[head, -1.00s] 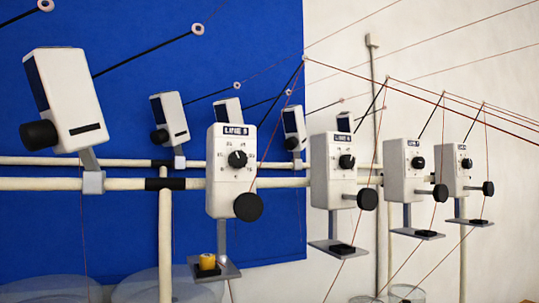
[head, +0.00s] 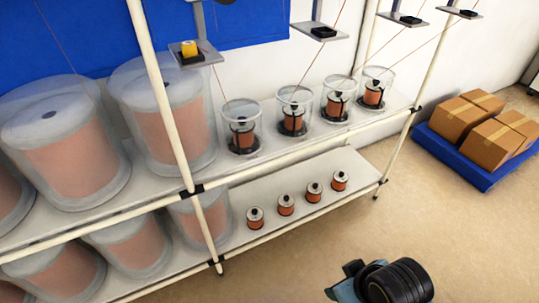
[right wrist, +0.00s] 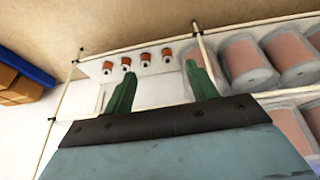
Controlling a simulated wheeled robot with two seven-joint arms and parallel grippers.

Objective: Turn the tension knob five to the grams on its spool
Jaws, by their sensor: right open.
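The line 5 tension box and its knob are out of the head view now; only a dark edge shows at the top. Its grey plate with a yellow piece (head: 189,48) hangs at the upper left. A thread runs down from near it towards the leftmost clear jar (head: 241,112), which holds a copper spool (head: 242,132) on the upper shelf. Any grams marking on the spools is too small to read. My right gripper (right wrist: 157,80) is open and empty in the right wrist view, its green fingers apart, facing the shelves from a distance. My left gripper is not in view.
More jars with spools (head: 293,122) stand to the right on the upper shelf (head: 190,190). Several loose spools (head: 286,205) stand on the lower shelf. Large clear drums (head: 70,145) fill the left. Cartons (head: 460,115) lie on a blue pallet (head: 455,170).

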